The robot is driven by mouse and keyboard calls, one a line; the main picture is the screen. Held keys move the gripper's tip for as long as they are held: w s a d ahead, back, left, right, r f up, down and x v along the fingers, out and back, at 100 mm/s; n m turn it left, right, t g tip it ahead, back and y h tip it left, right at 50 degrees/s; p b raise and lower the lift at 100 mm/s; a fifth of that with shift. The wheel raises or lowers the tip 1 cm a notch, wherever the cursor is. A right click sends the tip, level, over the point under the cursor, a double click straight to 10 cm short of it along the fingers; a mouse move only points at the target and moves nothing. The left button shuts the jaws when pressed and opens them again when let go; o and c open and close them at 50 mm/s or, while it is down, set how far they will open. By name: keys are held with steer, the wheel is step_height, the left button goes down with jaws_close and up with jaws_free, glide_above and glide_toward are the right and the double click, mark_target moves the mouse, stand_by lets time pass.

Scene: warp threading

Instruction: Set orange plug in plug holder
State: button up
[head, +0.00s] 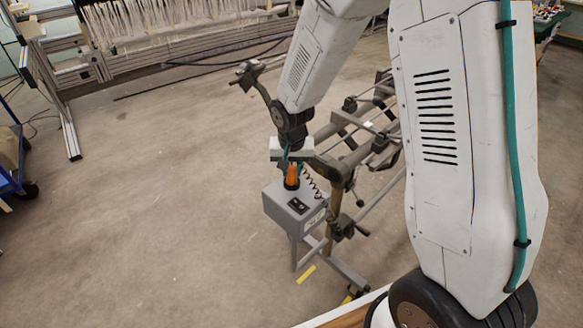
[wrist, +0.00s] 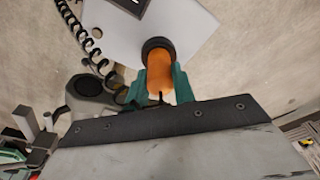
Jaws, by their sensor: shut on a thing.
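The orange plug (head: 292,176) stands upright at the black round socket of the plug holder on top of a grey box (head: 297,205). In the wrist view the orange plug (wrist: 160,72) meets the dark ring of the plug holder (wrist: 157,45). How deep it sits is hard to tell. My gripper (wrist: 163,85) has its teal fingers on either side of the plug and is shut on it. In the head view my gripper (head: 291,163) is just above the box, and its fingers are partly hidden.
A black coiled cord (head: 312,184) hangs beside the plug; it also shows in the wrist view (wrist: 85,35). A metal frame with bars and clamps (head: 360,150) stands right behind the box. A loom with white threads (head: 150,25) is at the back left. Open floor (head: 170,200) lies left.

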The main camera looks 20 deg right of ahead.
steer(key=shift+f, duration=0.4)
stand_by(0.3)
stand_by(0.4)
steer(key=o, duration=1.1)
steer(key=shift+c, duration=0.2)
steer(key=r, duration=0.5)
steer(key=s+r, duration=0.1)
steer(key=r, duration=0.1)
steer(key=shift+a+r, duration=0.25)
steer(key=shift+r, duration=0.1)
steer(key=s+d+r+n, duration=0.1)
steer(key=s+r+n, duration=0.1)
steer(key=s+r, duration=0.7)
steer(key=s+d+r+n, duration=0.2)
steer(key=s+r, duration=0.7)
steer(key=s, duration=1.1)
steer(key=shift+d+y, duration=0.3)
